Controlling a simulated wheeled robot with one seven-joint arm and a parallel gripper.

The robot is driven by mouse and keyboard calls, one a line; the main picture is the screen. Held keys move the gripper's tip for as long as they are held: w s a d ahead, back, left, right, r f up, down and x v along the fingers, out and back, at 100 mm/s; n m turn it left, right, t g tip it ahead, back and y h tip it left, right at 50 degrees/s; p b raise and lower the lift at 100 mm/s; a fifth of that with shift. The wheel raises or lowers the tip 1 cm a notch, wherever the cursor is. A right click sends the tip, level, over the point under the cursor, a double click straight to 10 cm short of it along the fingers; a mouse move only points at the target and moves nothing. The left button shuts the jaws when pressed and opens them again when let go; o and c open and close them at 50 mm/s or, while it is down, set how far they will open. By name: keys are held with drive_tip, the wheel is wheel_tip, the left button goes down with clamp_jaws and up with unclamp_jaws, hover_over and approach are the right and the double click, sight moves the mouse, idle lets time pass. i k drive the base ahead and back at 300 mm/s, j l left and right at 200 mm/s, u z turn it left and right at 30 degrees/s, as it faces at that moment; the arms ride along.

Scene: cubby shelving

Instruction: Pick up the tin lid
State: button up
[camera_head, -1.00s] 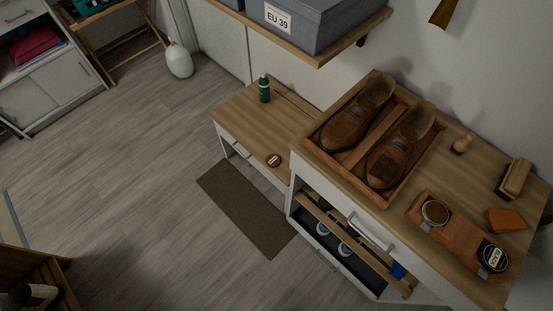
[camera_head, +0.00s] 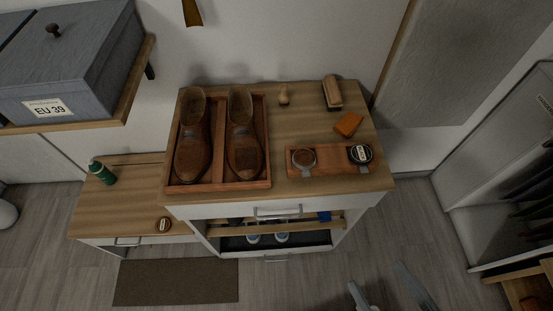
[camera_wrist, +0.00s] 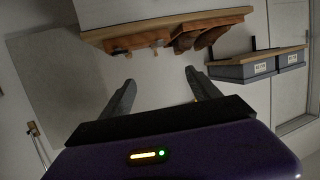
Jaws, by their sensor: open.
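A small round brown disc with a pale label (camera_head: 163,224), which looks like the tin lid, lies flat on the lower wooden bench near its front right corner. A tin with brown polish showing (camera_head: 304,158) and a black labelled tin (camera_head: 360,154) sit in a wooden tray (camera_head: 332,168) on the higher cabinet. My gripper (camera_head: 382,278) shows at the bottom edge of the head view, in front of the cabinet and well right of the disc. In the wrist view my gripper (camera_wrist: 160,78) is open with nothing between its fingers. The disc is not visible there.
A shoe tray (camera_head: 218,184) with brown shoes fills the cabinet's left side. A brush (camera_head: 332,93) and an orange block (camera_head: 348,124) are at its right. A green bottle (camera_head: 102,172) stands on the lower bench. A shelf with a grey box (camera_head: 75,70) overhangs behind it.

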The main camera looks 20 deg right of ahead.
sight(164, 225)
drive_tip(key=j+u, duration=0.1)
drive_tip(key=u, duration=0.35)
drive_tip(key=i+j+u, duration=0.65)
drive_tip(key=i+j, duration=0.3)
drive_tip(key=i, duration=0.2)
drive_tip(key=i+j, duration=0.25)
drive_tip(key=i, duration=0.25)
drive_tip(key=u, duration=0.05)
